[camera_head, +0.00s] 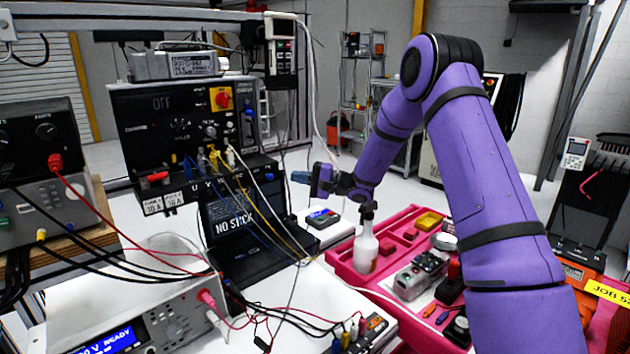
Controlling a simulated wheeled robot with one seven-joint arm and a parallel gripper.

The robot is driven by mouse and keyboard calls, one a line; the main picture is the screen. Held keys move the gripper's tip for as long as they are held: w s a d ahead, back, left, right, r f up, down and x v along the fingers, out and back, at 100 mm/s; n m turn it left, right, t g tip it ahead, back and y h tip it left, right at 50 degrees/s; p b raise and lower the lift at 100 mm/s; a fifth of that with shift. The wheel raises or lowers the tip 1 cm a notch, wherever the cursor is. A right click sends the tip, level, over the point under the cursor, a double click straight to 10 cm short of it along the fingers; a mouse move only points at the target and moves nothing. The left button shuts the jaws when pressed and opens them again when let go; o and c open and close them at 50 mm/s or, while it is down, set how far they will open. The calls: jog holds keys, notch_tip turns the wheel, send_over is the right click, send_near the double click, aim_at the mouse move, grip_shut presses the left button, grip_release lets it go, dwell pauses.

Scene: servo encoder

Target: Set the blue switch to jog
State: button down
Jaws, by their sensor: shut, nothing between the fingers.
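My purple arm reaches in from the right, and my gripper (298,177) is small in the picture, pointing left above the bench. It is shut, with nothing seen between its fingers. It is to the right of the dark control panel (135,105) and above the small dark box (325,216), apart from that box. The box has a blue patch and a red mark on top. I cannot tell whether the blue patch is the blue switch, and I cannot read a jog mark or any switch position.
A laptop (235,222) with "NO STICK" on its screen stands left of my gripper. Several loose cables hang between panel and bench. A pink tray (345,262) holds a white spray bottle (366,250) and tools. A pendant (281,45) hangs above. Some white bench top is clear.

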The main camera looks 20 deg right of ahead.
jog(key=shift+s+a+r, duration=0.1)
jog(key=shift+a+r, duration=0.1)
jog(key=shift+a, duration=1)
jog(key=shift+s+a+r, duration=0.1)
jog(key=shift+a+r, duration=0.1)
jog(key=shift+a, duration=0.95)
jog(key=shift+a, duration=0.1)
jog(key=a, duration=0.1)
jog(key=s+a, duration=0.1)
jog(key=shift+a, duration=0.35)
send_near(270, 179)
jog(key=d, duration=0.3)
jog(key=d+f, duration=0.1)
jog(key=d, duration=0.1)
jog(key=shift+w, duration=0.15)
jog(key=shift+d, duration=0.1)
